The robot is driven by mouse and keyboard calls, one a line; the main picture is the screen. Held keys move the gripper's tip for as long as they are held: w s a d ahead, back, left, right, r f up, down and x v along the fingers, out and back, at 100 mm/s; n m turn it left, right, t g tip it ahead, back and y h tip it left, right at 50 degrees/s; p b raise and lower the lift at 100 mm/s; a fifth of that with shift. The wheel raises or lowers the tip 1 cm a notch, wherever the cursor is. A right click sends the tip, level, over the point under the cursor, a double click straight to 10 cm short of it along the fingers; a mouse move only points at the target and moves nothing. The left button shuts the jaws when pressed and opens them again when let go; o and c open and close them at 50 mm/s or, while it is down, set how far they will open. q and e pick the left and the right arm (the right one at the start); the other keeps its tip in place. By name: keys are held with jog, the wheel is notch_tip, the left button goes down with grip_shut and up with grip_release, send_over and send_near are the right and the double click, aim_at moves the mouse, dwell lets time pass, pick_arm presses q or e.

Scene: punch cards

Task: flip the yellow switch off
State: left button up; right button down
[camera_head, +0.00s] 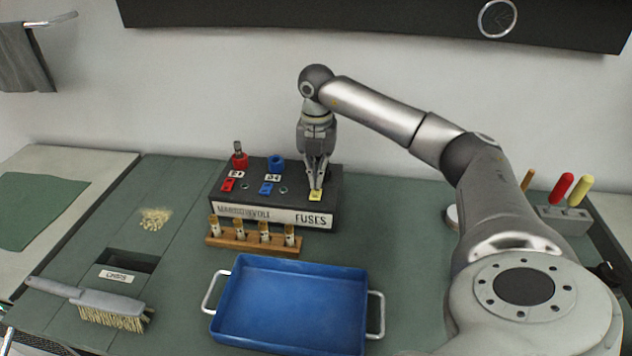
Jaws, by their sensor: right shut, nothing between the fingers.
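The yellow switch (315,196) is on the sloped top of the dark fuse box (328,180), at its right end. My right gripper (316,186) points down right over the yellow switch, with its fingers shut and empty. The fingertips are at or just above the switch; I cannot tell whether they touch it. The fingers partly cover the switch, and its position is too small to read. A red switch (228,185) and a blue switch (266,188) are on the same box, to the left. My left gripper is not in view.
A wooden rack (256,241) with several fuses stands in front of the box. A blue tray (290,303) lies nearer. A brush (103,303) lies by the crumbs slot (128,262). Crumbs (154,218) lie at left. A tool holder (563,219) stands at right.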

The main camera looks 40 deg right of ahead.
aim_at(317, 190)
jog(key=shift+r+p, duration=1.45)
jog(key=shift+r, duration=0.65)
